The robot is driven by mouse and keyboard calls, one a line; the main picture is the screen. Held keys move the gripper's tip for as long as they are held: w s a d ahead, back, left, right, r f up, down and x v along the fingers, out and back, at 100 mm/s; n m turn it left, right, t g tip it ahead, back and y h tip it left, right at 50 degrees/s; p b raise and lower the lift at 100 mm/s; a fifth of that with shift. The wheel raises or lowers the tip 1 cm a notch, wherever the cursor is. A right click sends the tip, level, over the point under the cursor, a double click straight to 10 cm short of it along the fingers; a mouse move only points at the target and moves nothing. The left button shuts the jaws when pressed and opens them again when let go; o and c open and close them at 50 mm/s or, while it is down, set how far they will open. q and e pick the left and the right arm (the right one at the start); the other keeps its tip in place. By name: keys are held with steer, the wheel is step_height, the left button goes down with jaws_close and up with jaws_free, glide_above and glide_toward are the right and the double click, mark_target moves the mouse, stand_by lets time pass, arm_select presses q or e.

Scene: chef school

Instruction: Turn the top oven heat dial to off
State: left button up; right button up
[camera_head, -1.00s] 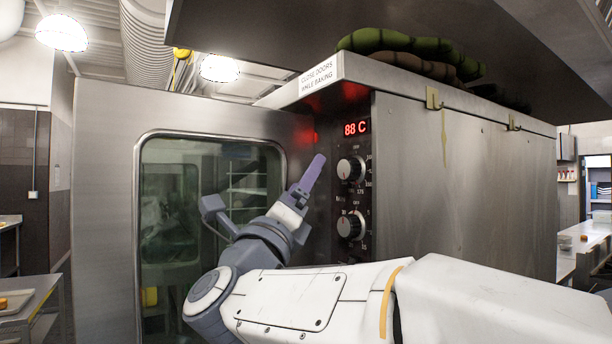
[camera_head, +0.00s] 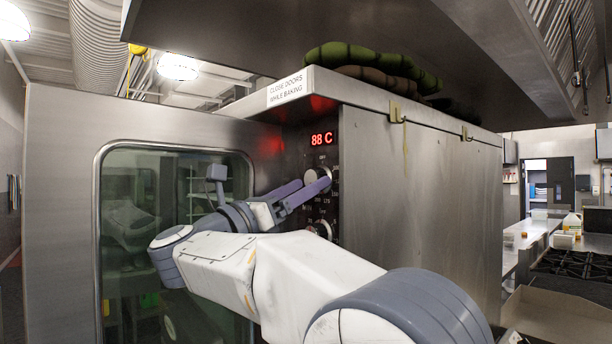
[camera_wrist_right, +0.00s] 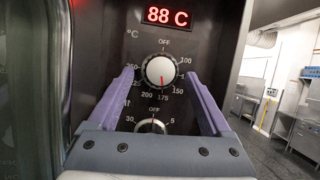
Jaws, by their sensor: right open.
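The top oven heat dial (camera_wrist_right: 161,70) is a silver knob on the dark control panel, below the red 88 C display. In the right wrist view its red mark points down, near 175, and OFF is printed above it. In the head view the dial (camera_head: 312,176) is partly covered by my fingers. My right gripper (camera_wrist_right: 161,80) is open, with one purple finger on each side of the dial. I cannot tell whether the fingers touch it. In the head view my right gripper (camera_head: 310,188) reaches in from the lower right. My left gripper is not in view.
A second dial (camera_wrist_right: 151,126) sits just below the top one, partly hidden by my gripper. The glass oven door (camera_head: 150,215) is to the left of the panel. A metal hood (camera_head: 330,40) hangs above. A stove (camera_head: 570,264) stands at the right.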

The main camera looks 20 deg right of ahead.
steer(key=shift+w+d+r, duration=0.25)
steer(key=shift+d, duration=0.4)
